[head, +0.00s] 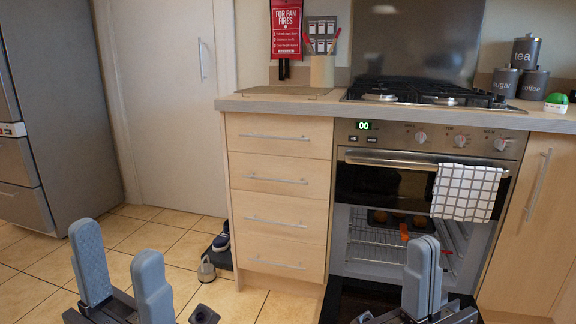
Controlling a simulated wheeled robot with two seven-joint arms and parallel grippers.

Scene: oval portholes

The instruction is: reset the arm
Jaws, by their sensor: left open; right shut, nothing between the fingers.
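My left gripper (122,268) shows at the lower left of the head view, with its two grey-blue fingers spread apart and nothing between them. It is in front of the tiled floor. My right gripper (422,277) shows at the lower right, with its fingers together and nothing held. It is in front of the oven (385,190), whose door is down. The lower parts of both arms are cut off by the bottom edge.
The oven's open door (345,298) sticks out low behind my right gripper. A tray with round baked items (397,218) is inside the oven. A checked towel (466,192) hangs on the oven's front. Drawers (277,205) stand left of it. Shoes (221,238) lie on the floor.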

